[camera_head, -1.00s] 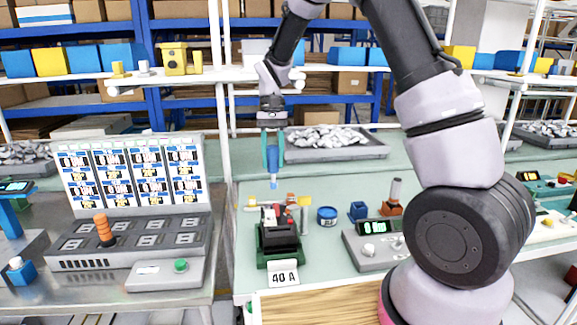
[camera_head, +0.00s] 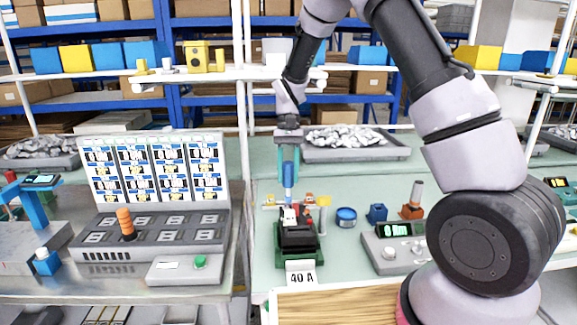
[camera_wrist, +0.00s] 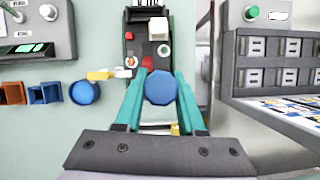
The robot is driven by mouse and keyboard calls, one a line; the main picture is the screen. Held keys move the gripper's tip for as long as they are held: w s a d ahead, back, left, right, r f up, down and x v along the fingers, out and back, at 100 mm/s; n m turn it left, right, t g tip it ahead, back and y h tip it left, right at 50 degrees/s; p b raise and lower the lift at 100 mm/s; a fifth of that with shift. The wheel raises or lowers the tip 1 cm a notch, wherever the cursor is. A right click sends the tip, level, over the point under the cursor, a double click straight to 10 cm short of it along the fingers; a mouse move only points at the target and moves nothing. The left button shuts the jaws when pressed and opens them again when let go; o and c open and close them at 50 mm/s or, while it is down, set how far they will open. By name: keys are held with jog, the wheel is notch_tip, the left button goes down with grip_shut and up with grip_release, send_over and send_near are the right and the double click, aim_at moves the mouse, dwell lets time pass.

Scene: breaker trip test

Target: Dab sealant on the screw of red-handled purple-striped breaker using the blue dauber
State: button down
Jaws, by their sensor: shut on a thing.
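My gripper (camera_head: 288,165) has teal fingers shut on the blue dauber (camera_head: 288,188), which hangs upright. Its round blue top shows between the fingers in the wrist view (camera_wrist: 160,88). The dauber's lower end is right over or at the top of a dark breaker (camera_head: 298,236) in a green fixture (camera_head: 297,256) marked 40 A. I cannot tell whether the tip touches. In the wrist view, red and white parts show on the breaker (camera_wrist: 147,38). The dauber and fingers hide part of it; the screw and purple stripe cannot be made out.
A blue round pot (camera_head: 346,217), a blue holder (camera_head: 377,213) and an orange holder (camera_head: 411,211) stand right of the fixture. A grey meter box (camera_head: 392,252) is at front right. Small yellow-topped parts flank the breaker.

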notch_tip(320, 180, down, 2)
jog(key=shift+a, duration=0.1)
jog(key=shift+a+r, duration=0.1)
jog(key=shift+a, duration=0.6)
jog(key=shift+d, duration=0.75)
jog(key=shift+a, duration=0.7)
jog(key=shift+d, duration=0.7)
jog(key=shift+d+r, duration=0.1)
jog(key=shift+r, duration=3.9)
